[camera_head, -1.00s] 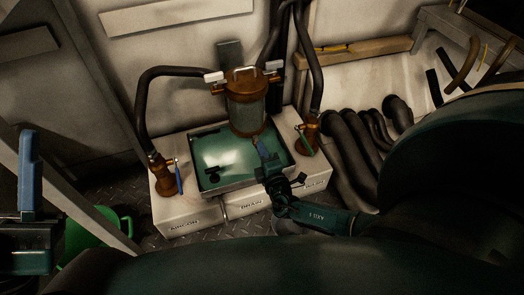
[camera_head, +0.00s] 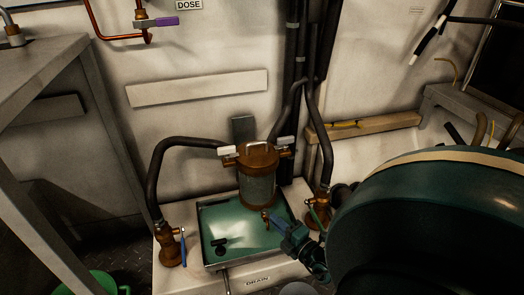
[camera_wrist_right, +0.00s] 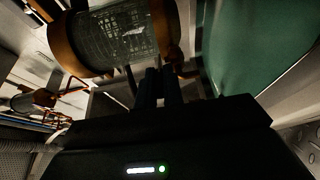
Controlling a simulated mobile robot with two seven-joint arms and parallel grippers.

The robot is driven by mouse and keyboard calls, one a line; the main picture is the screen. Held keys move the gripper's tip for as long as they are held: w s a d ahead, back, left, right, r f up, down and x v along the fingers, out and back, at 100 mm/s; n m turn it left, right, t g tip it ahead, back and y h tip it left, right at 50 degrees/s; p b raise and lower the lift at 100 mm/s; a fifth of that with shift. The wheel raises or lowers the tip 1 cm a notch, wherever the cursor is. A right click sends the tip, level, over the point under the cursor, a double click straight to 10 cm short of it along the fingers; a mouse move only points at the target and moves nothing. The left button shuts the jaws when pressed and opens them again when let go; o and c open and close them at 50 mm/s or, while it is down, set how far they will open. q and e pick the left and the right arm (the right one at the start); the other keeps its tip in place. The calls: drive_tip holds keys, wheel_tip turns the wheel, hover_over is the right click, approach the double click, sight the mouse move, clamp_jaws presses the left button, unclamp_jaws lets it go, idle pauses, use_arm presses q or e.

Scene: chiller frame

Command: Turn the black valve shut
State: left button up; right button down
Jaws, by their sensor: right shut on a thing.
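The glass-and-brass strainer (camera_head: 258,185) stands at the back of the green-floored tray (camera_head: 206,218). My right gripper (camera_head: 268,217) reaches in from the right at the strainer's foot. Its fingers are shut on a small fitting there, which I take to be the black valve; a brass bit shows at the fingertips, but the handle is mostly hidden. In the right wrist view, the two dark fingers (camera_wrist_right: 158,85) are close together beside the strainer (camera_wrist_right: 118,35), near a brass stub (camera_wrist_right: 180,62). My left gripper is out of view.
A brass valve with a blue lever (camera_head: 172,247) stands left of the tray, one with a green lever (camera_head: 318,210) right of it. Small black pieces (camera_head: 220,246) lie in the tray. Dark hoses run up behind. A purple-handled valve (camera_head: 163,21) is on the wall.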

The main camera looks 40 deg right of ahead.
drive_tip(key=c, duration=1.5)
unclamp_jaws()
drive_tip(key=shift+s, duration=0.25)
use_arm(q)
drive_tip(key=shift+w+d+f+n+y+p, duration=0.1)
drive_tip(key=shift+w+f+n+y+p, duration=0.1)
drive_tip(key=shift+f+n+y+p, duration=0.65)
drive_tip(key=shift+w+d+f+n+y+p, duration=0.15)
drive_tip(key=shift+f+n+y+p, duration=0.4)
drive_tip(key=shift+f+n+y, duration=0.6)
use_arm(e)
drive_tip(key=shift+s+a, duration=0.2)
drive_tip(key=shift+s, duration=1.9)
drive_tip(key=shift+s+a, duration=0.2)
drive_tip(key=shift+s, duration=1.9)
drive_tip(key=shift+s+a, duration=0.2)
drive_tip(key=shift+s, duration=1.9)
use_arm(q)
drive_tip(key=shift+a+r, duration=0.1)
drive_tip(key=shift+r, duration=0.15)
